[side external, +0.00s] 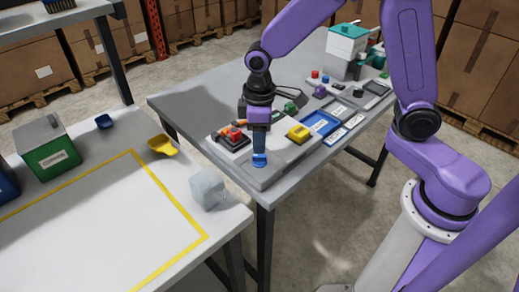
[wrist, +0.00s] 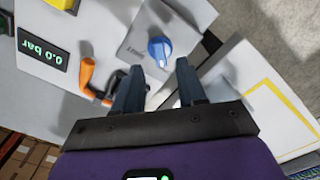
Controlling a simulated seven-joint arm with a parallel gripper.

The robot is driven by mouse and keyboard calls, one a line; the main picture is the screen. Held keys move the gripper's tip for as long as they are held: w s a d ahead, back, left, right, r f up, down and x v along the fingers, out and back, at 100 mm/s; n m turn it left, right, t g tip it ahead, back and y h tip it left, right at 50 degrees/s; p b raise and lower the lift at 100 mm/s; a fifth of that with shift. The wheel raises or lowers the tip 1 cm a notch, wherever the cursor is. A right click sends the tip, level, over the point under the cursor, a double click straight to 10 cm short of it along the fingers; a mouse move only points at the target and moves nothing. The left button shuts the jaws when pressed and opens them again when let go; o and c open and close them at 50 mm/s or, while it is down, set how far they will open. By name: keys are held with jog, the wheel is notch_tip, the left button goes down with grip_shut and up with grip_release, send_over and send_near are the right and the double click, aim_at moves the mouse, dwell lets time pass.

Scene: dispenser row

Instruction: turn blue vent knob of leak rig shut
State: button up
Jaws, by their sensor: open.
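The blue vent knob (wrist: 160,48) sits on a light grey block of the leak rig in the wrist view, with a pale pointer mark on its top. It also shows in the side external view (side external: 260,160) at the near end of the rig (side external: 277,166). My gripper (wrist: 158,68) is open and empty, its two dark fingers spread with the knob just ahead of the gap between the tips. In the side external view my gripper (side external: 259,150) points down right above the knob. Whether a finger touches the knob cannot be told.
An orange-handled part (wrist: 89,78) is close to the left finger. A display (wrist: 42,48) reads 0.0 bar. A yellow item (side external: 299,133) and blue trays (side external: 322,123) lie farther along the grey table. A translucent cube (side external: 207,189) stands on the nearby white table (side external: 90,220).

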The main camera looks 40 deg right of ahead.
aim_at(260, 159)
jog(key=shift+f, duration=2.3)
grip_shut()
